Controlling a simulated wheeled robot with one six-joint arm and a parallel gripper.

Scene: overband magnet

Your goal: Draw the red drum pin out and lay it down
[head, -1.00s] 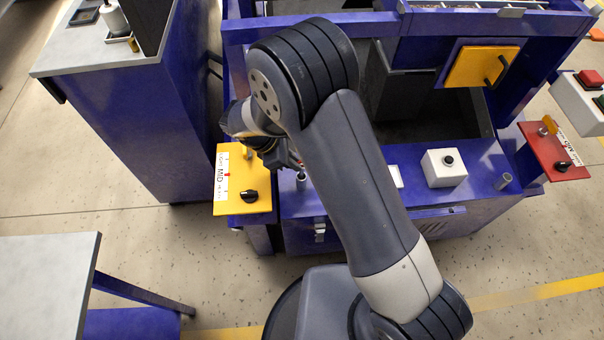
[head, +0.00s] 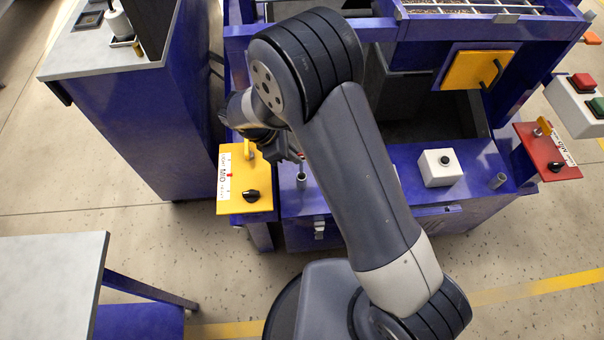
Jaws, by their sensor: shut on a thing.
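My gripper (head: 292,156) is at the left end of the blue machine's front ledge, just right of the yellow panel. Its jaws are shut on a thin red piece (head: 301,157), the red drum pin as far as I can see. The jaws and my arm hide most of it. A short grey upright post or socket (head: 301,182) stands on the ledge directly below the fingertips. I cannot tell whether the pin is still inside it.
The yellow panel (head: 236,202) carries a black knob. A white button box (head: 440,167) and another grey post (head: 498,181) stand right on the ledge. A red plate (head: 540,140) is farther right. A grey-topped table (head: 50,285) at lower left has a clear top.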

